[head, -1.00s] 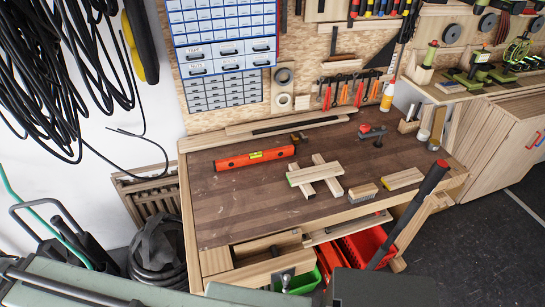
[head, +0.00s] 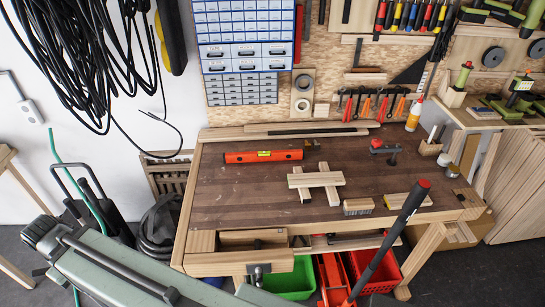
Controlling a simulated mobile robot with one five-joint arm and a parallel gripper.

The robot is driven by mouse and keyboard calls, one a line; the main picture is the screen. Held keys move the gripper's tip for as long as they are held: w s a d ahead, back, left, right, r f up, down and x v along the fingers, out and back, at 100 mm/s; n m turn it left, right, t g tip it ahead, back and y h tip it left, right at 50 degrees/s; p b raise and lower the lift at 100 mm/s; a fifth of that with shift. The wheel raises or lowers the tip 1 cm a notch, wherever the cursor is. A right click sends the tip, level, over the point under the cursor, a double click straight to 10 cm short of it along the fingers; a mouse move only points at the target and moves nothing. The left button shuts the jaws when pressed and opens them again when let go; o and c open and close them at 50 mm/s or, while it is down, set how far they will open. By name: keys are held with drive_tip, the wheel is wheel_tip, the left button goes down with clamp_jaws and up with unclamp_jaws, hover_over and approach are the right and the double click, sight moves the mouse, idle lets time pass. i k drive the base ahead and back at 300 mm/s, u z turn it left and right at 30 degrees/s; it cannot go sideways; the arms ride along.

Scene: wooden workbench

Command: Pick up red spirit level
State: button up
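The red spirit level (head: 238,157) lies on the back left part of the dark wooden workbench top (head: 235,195). It lies lengthwise left to right, nearly parallel to the back edge, with a yellow-green vial at its middle. Nothing covers it. My gripper is not in view.
Crossed wood strips (head: 316,180), a brush (head: 358,206) and a red-topped clamp (head: 383,147) are right of the level. A small dark tool (head: 311,144) is by its right end. A long dark handle with a red tip (head: 423,184) rises before the bench's right side. The front left top is clear.

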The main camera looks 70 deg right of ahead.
sight(288, 154)
drive_tip(key=u, duration=0.1)
drive_tip(key=i, duration=0.9)
drive_tip(key=z, duration=0.05)
